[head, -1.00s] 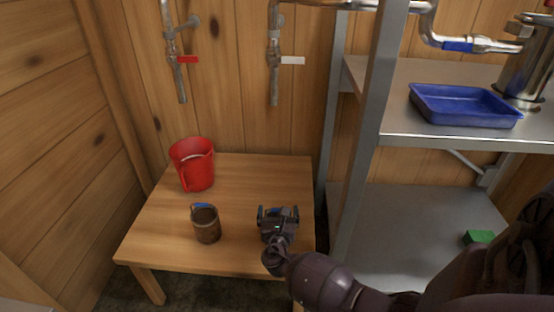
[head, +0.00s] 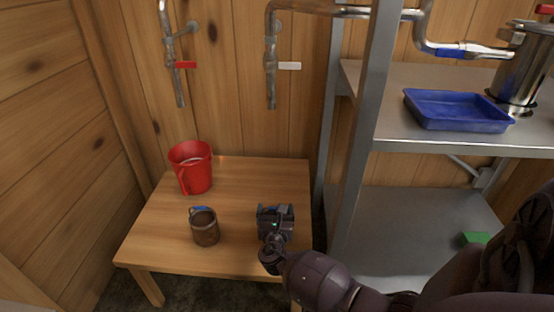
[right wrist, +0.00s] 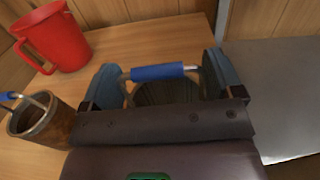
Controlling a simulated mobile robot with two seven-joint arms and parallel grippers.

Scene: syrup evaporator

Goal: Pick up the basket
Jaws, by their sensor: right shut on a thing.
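My right gripper (head: 275,212) is over the right part of the low wooden table. In the right wrist view its two blue-grey fingers (right wrist: 160,88) sit on either side of a dark brown basket (right wrist: 168,93) with a wire handle and blue grip. The gripper is shut on this basket, and its body hides most of it. I cannot tell whether the basket touches the table. A similar brown pail (head: 205,229) with a blue-gripped handle stands upright to the left, apart from my gripper. It also shows in the right wrist view (right wrist: 42,120). My left gripper is not in view.
A red jug (head: 191,172) stands at the back left of the table (head: 235,180). A metal shelf rack (head: 365,130) on the right holds a blue tray (head: 457,111) and a green block (head: 474,239). Pipes with valves hang on the wall above.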

